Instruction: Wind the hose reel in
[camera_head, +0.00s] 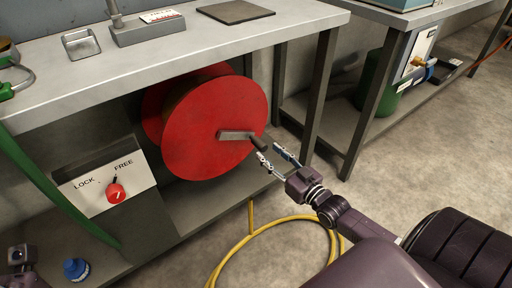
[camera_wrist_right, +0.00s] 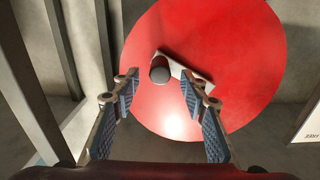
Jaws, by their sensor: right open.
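The hose reel (camera_head: 215,130) is a red flanged spool under the bench. It also shows in the right wrist view (camera_wrist_right: 240,50). A grey crank arm (camera_head: 236,135) on its face carries a dark handle (camera_head: 259,144) that sticks out toward me. In the right wrist view the handle's round end (camera_wrist_right: 159,72) lies ahead, between the fingertips in the picture. My right gripper (camera_head: 276,156) is open and empty, just short of the handle. A red knob (camera_head: 116,193) sits on the LOCK/FREE panel (camera_head: 88,193); its exact setting is hard to tell.
A yellow hose (camera_head: 250,236) loops on the floor below the reel. The bench top (camera_head: 215,45) overhangs the reel, and a bench leg (camera_head: 320,95) stands to its right. A green strip (camera_head: 45,185) runs down at left. A blue cap (camera_head: 75,268) sits low left.

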